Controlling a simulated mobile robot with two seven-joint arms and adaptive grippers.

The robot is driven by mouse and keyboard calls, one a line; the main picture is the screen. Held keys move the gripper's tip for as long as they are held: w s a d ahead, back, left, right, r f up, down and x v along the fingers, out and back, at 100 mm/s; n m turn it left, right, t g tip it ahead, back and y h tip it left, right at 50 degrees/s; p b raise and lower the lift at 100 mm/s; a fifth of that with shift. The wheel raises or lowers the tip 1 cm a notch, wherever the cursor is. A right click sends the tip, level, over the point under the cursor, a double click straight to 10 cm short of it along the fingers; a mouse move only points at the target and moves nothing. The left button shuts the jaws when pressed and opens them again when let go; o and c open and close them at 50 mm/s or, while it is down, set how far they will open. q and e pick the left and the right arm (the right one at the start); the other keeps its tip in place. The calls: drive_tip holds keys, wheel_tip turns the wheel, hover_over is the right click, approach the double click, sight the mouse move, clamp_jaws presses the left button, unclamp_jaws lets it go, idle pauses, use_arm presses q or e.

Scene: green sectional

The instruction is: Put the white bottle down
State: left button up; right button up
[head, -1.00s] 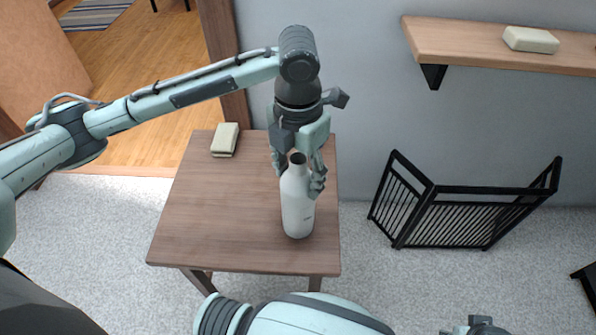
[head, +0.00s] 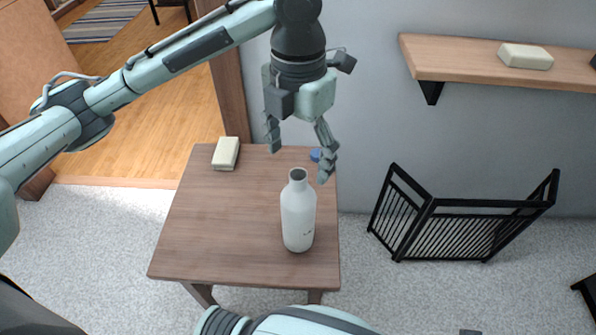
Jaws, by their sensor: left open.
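The white bottle (head: 298,214) stands upright on the right part of the small wooden table (head: 215,225), near its front right. Its dark open mouth faces up. My left gripper (head: 301,162) is open and empty above and behind the bottle, with its fingers spread and pointing down. It looks clear of the bottle. My right gripper is not clearly seen; part of my right arm shows at the bottom edge.
A cream box-like block (head: 226,153) lies at the table's back left. A small blue item (head: 315,155) sits at the back right. A wooden wall shelf (head: 480,62) holds another cream block (head: 525,56). A black folding gate (head: 460,215) stands right of the table.

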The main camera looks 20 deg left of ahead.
use_arm(q)
drive_tip(key=shift+r, duration=1.4)
use_arm(e)
drive_tip(key=shift+d+f, duration=0.15)
drive_tip(key=shift+f, duration=0.7)
